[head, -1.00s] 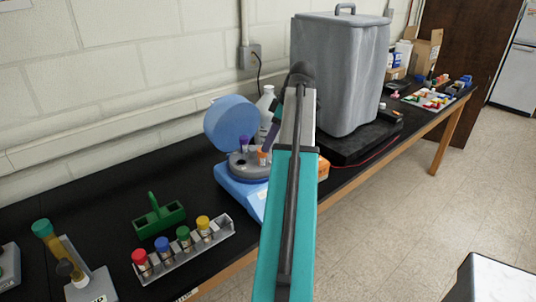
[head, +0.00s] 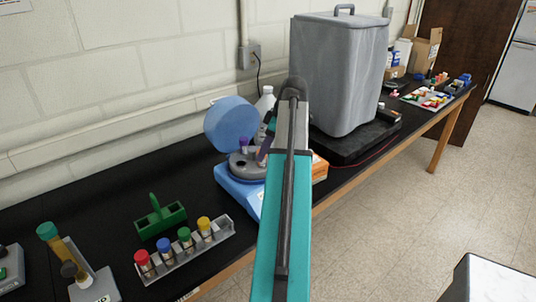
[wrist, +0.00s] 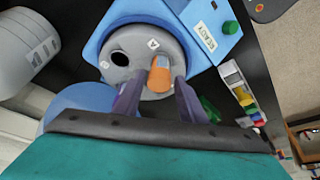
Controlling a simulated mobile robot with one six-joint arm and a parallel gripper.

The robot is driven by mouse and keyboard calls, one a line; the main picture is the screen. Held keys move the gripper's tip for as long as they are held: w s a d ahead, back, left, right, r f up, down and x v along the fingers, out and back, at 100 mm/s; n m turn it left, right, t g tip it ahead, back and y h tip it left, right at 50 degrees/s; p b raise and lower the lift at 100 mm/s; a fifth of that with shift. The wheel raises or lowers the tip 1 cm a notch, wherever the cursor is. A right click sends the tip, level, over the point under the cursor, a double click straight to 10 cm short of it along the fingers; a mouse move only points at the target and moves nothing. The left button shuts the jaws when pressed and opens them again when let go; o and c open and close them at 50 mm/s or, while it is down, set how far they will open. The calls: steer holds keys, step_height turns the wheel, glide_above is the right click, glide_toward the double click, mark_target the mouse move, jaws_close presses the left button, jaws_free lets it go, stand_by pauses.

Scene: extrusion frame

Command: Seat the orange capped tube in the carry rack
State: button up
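The orange capped tube (wrist: 160,77) stands in a hole of the grey rotor (wrist: 143,66) of the blue centrifuge (head: 240,190). My gripper (wrist: 157,84) is open, with its two purple-grey fingers on either side of the orange cap in the wrist view. A gap shows beside the cap; I cannot tell whether the fingertips are at its depth. In the head view my arm and a finger mostly hide the cap. The green carry rack (head: 160,220) with an upright handle stands on the black bench left of the centrifuge; part of it shows in the wrist view (wrist: 210,108).
A grey rack (head: 188,255) of red, blue, green and yellow capped tubes stands along the bench's front edge. The centrifuge's round blue lid (head: 230,123) is raised. A large grey container (head: 345,75) stands behind my arm.

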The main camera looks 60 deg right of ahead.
steer(key=shift+x, duration=0.85)
steer(key=shift+c, duration=0.3)
steer(key=c, duration=0.8)
